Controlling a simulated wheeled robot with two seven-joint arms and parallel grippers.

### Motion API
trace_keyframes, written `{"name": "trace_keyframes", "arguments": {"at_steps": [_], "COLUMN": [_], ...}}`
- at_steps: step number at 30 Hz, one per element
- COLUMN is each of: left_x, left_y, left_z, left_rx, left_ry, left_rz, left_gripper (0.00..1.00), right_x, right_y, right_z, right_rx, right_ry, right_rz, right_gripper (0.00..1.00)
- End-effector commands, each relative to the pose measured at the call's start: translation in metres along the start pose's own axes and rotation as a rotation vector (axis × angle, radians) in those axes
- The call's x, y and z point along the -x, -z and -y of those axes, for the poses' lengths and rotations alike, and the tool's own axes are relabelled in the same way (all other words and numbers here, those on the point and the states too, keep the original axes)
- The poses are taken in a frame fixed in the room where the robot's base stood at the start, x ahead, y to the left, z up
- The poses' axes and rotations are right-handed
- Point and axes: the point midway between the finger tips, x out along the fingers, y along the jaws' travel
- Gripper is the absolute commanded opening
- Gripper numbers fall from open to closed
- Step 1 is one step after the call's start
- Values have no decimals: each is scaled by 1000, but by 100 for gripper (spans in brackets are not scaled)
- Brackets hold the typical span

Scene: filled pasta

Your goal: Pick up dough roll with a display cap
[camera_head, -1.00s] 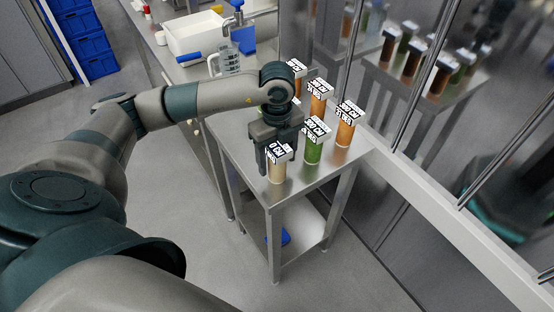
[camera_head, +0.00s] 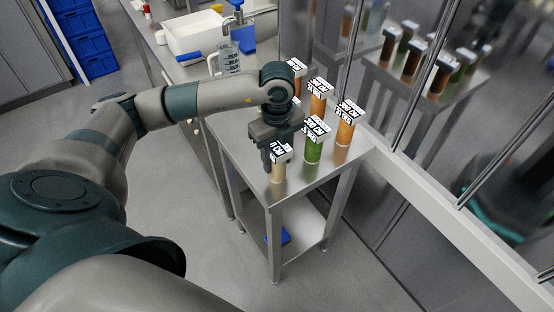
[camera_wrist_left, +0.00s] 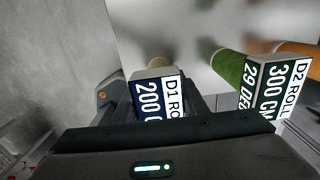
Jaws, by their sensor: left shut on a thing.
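The pale dough roll (camera_head: 279,174) stands upright near the front corner of the steel table (camera_head: 243,160). Its white and dark display cap (camera_head: 280,152) shows in the wrist view as a label (camera_wrist_left: 158,98) reading D1 and 200. My left gripper (camera_head: 270,160) is down at this roll and shut on it, with fingers at either side just below the cap in the left wrist view (camera_wrist_left: 155,105). The roll appears to be still on the table. A green roll (camera_head: 313,152) with a cap reading 300 stands to its right. My right gripper is not in view.
Orange rolls with caps (camera_head: 345,132) stand behind, near the glass wall (camera_head: 420,120). A steel counter at the back left holds a white tub (camera_head: 195,35) and a clear jug (camera_head: 228,58). A blue item (camera_head: 284,236) lies on the lower shelf.

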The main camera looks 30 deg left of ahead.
Motion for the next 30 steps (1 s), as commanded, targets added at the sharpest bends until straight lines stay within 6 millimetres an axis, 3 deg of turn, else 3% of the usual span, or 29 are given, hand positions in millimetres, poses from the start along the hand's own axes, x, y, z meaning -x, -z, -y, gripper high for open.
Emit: {"name": "trace_keyframes", "arguments": {"at_steps": [7, 12, 17, 21, 30], "left_x": [13, 38, 55, 74, 101], "left_y": [0, 0, 30, 57, 101], "left_z": [1, 2, -2, -5, -12], "left_rx": [-1, -1, -7, -8, -4], "left_ry": [4, 7, 6, 7, 5], "left_rz": [1, 1, 0, 1, 1], "left_gripper": [10, 10, 10, 10, 10], "right_x": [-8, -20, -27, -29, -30], "right_y": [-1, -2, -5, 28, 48], "right_z": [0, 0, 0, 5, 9], "right_rx": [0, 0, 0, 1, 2], "right_ry": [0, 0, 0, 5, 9], "right_rz": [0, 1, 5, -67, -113], "right_gripper": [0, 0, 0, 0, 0]}}
